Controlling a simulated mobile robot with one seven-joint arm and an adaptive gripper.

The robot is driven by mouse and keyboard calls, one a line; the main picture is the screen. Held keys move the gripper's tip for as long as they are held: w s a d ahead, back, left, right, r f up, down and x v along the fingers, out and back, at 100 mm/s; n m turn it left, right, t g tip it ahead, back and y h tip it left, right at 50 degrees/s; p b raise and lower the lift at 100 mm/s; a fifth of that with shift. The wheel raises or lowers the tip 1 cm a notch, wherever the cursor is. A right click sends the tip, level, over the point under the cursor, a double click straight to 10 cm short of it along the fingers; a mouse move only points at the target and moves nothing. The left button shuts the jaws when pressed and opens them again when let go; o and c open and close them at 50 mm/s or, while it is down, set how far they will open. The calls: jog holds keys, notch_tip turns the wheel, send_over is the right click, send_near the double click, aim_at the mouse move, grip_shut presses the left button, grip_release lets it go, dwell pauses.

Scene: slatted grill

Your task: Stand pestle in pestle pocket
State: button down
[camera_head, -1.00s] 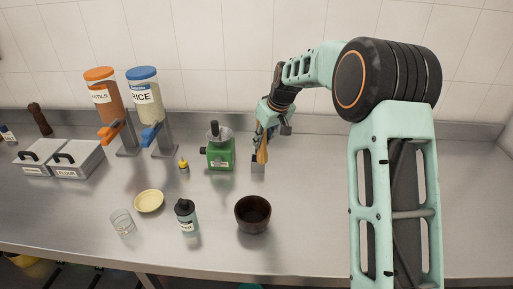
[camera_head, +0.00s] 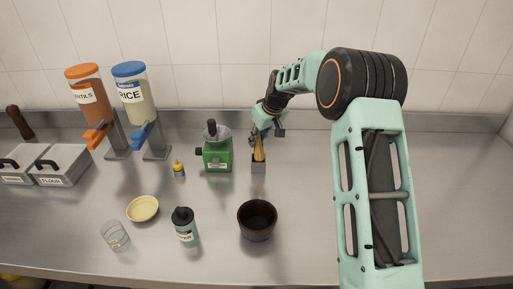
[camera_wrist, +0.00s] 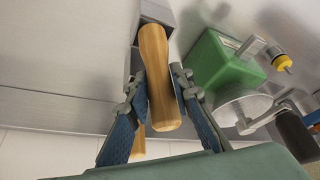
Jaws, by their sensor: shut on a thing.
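The wooden pestle (camera_head: 259,149) stands roughly upright at the small grey pestle pocket (camera_head: 258,167) on the steel counter. In the wrist view the pestle (camera_wrist: 154,65) runs between my fingers, and its far end meets the open mouth of the grey pocket (camera_wrist: 157,13). That end looks to be inside the mouth; how deep is hidden. My gripper (camera_head: 262,136) is shut on the pestle's upper part, above the pocket. Its two blue-padded fingers (camera_wrist: 158,84) flank the pestle in the wrist view.
A green grinder (camera_head: 217,155) with a metal bowl stands close left of the pocket. A dark bowl (camera_head: 257,220) and a dark-capped bottle (camera_head: 185,227) stand in front.

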aim_at(260, 145)
jog(key=shift+g, duration=0.3)
jog(key=f, duration=0.4)
jog(key=shift+s+d+f, duration=0.15)
jog(key=shift+s+f, duration=0.05)
jog(key=shift+f, duration=0.1)
jog(key=shift+s+d+r, duration=0.1)
jog(key=shift+s+r, duration=0.05)
jog(key=c, duration=2.2)
grip_release()
jog(key=o, duration=0.5)
jog(key=shift+d+r, duration=0.1)
jog(key=shift+r, duration=0.2)
jog(key=shift+r, duration=0.55)
jog(key=b+v, duration=0.1)
jog(key=v, duration=1)
jog(key=shift+s+b, duration=0.15)
jog(key=shift+b, duration=0.25)
